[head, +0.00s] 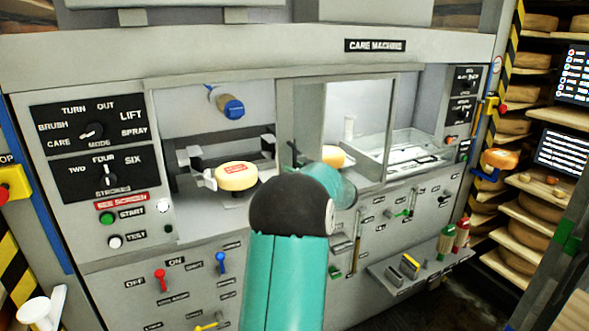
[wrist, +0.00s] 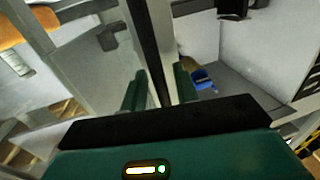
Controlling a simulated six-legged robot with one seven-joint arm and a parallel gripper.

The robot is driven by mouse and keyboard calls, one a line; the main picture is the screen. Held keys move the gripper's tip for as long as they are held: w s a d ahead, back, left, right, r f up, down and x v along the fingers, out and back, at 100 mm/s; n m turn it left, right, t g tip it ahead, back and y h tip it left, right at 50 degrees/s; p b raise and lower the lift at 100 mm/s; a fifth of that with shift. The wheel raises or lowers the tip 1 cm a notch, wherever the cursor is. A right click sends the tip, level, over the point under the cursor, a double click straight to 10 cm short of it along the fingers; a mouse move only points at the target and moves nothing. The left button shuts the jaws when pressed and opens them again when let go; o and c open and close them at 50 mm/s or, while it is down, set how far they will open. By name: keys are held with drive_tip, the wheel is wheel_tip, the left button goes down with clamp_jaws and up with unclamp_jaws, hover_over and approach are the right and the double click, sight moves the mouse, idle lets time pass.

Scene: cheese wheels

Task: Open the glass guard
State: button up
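The glass guard (head: 358,105) is a framed clear pane on the front of the care machine, right of a wide grey post, in the head view. How far it stands open I cannot tell. My arm hides most of my gripper in the head view, around the lower end of that post. In the wrist view my gripper (wrist: 160,88) has its two green fingers apart, one on each side of a dark upright bar (wrist: 154,50). Narrow gaps seem to show beside the bar; contact is unclear.
A pale cheese wheel (head: 237,176) sits in the machine's left bay, below a blue-ended nozzle (head: 231,106). Another cheese (head: 334,157) is partly hidden behind my arm. A clear tray (head: 405,150) is at right. Knobs and levers cover the lower front; cheese shelves (head: 530,215) stand far right.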

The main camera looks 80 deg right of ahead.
drive_tip(key=v, duration=1.3)
drive_tip(key=shift+s+a, duration=0.25)
drive_tip(key=shift+a, duration=0.05)
drive_tip(key=shift+w, duration=0.1)
